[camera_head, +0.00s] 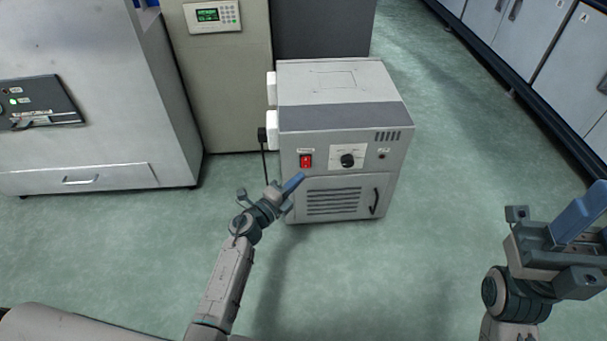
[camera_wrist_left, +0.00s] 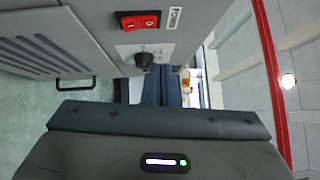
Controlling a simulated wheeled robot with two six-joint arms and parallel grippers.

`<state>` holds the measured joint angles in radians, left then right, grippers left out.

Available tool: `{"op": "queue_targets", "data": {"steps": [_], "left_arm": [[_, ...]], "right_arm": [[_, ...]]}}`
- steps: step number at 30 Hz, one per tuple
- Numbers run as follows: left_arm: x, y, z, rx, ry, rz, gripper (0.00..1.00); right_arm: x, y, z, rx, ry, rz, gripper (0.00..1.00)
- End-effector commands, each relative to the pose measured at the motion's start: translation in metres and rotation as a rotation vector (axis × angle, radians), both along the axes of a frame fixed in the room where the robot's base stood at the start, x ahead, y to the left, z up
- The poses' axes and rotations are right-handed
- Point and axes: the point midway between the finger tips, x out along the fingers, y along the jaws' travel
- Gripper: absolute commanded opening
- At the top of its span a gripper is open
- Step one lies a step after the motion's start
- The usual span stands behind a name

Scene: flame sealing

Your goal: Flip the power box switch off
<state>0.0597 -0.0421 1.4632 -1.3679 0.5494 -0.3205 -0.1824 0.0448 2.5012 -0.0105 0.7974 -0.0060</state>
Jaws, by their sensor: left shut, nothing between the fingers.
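The power box (camera_head: 340,120) is a grey cabinet standing on the floor in the middle of the head view. Its red rocker switch (camera_head: 306,161) is on the upper left of the front panel, left of a black dial (camera_head: 347,160). My left gripper (camera_head: 298,180) is shut and empty, its blue fingers just below and in front of the switch. In the left wrist view the red switch (camera_wrist_left: 138,20) is at the top, above the blue fingers (camera_wrist_left: 161,86), with a gap between. My right gripper (camera_head: 584,225) is at the far right, away from the box; its finger opening is unclear.
A black plug and cable (camera_head: 263,138) hang at the box's left side. A beige cabinet with a display (camera_head: 208,15) stands behind, and a large grey machine (camera_head: 75,60) is at the left. Open green floor (camera_head: 440,130) lies right of the box.

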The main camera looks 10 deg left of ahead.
Motion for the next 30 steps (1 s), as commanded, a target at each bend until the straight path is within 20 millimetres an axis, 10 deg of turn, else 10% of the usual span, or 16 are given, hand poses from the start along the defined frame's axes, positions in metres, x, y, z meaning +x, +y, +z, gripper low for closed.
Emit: {"op": "queue_targets", "data": {"steps": [12,30], "left_arm": [[-0.059,0.035,0.006,0.002,0.003,0.000,0.00],[-0.067,0.040,0.006,0.000,0.001,0.000,0.00]], "right_arm": [[0.003,0.000,0.013,-0.014,0.011,0.012,0.36],[0.000,-0.001,0.013,-0.013,0.012,0.014,0.36]]}}
